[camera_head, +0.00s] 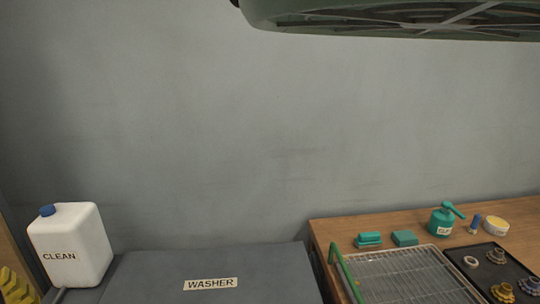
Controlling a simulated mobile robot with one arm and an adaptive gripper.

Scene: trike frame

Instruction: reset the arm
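My gripper and arm are not in the head view. The task names no other object.
A grey washer (150,275) stands against the wall, with a white CLEAN jug (85,245) at its left. A green ribbed object (300,14) hangs overhead.

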